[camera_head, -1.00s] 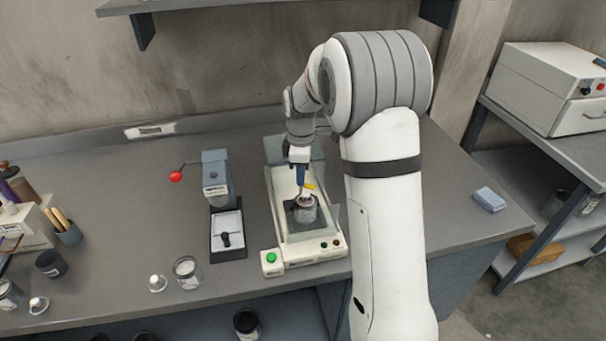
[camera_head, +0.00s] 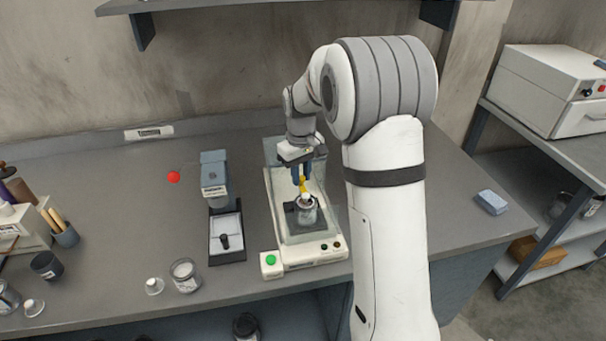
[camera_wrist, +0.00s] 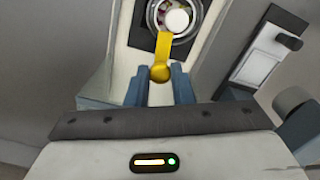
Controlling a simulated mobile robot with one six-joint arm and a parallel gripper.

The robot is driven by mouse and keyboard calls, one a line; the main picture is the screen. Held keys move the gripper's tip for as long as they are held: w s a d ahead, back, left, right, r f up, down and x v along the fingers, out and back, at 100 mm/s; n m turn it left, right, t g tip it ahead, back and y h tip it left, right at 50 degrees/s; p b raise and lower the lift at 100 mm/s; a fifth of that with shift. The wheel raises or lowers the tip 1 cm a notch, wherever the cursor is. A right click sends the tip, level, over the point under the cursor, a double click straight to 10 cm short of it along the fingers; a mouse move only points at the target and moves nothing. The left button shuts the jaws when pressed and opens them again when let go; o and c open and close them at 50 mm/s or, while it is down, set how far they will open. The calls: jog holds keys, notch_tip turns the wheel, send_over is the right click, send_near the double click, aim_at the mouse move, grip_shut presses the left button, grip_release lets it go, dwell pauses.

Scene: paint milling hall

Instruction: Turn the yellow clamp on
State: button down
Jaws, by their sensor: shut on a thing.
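The yellow clamp (camera_wrist: 163,52) runs from the jar to a round knob end between my fingers in the wrist view. It also shows in the head view as a small yellow piece (camera_head: 303,186) above the jar. My gripper (camera_wrist: 161,73) is shut on the knob end of the clamp. In the head view my gripper (camera_head: 302,176) points down over the machine. The jar (camera_head: 306,211) stands on a dark pad of the white machine (camera_head: 277,215). In the wrist view the jar (camera_wrist: 154,17) is partly cut off by the top edge, with a white round piece on it.
A press-like device (camera_head: 214,176) with a red-knobbed lever stands left of the machine. An open jar (camera_head: 185,275) and a white lid (camera_head: 154,286) lie near the front edge. A green button (camera_head: 270,260) is at the machine's front left corner. The bench right of the machine is mostly clear.

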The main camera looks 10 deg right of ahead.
aim_at(301, 177)
jog(key=shift+r+m, duration=0.1)
jog(key=shift+m, duration=0.5)
jog(key=c, duration=1.5)
grip_release()
jog(key=shift+c, duration=0.2)
notch_tip(301, 177, up, 8)
jog(key=shift+f+b, duration=0.1)
jog(key=shift+b, duration=0.3)
